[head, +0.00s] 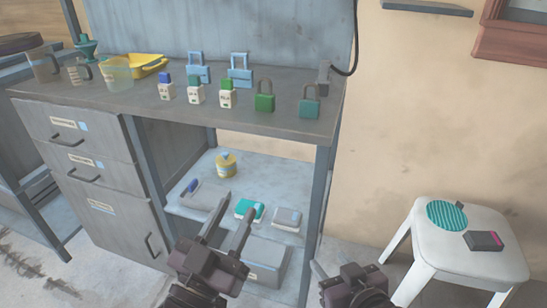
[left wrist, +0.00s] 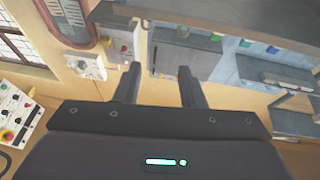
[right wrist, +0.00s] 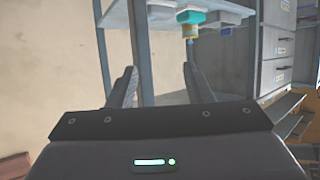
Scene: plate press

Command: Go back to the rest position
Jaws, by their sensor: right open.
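My left gripper (head: 238,203) is in front of the workbench, before its lower shelf. Its two fingers stand apart with nothing between them, as the left wrist view (left wrist: 158,76) also shows. My right gripper (head: 331,270) is low in the head view, right of the bench's front leg. In the right wrist view its fingers (right wrist: 160,76) are spread and nothing is held. The workbench (head: 240,112) carries several padlocks, including a green one (head: 264,97) and a teal one (head: 309,102), and small labelled blocks (head: 196,94).
The lower shelf (head: 205,165) holds a yellow round container (head: 226,165), a teal-and-white block (head: 249,208) and a grey one (head: 287,217). A white stool (head: 420,219) at the right bears a teal striped disc (head: 447,215) and a dark box (head: 484,240). Bare wall lies between bench and stool.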

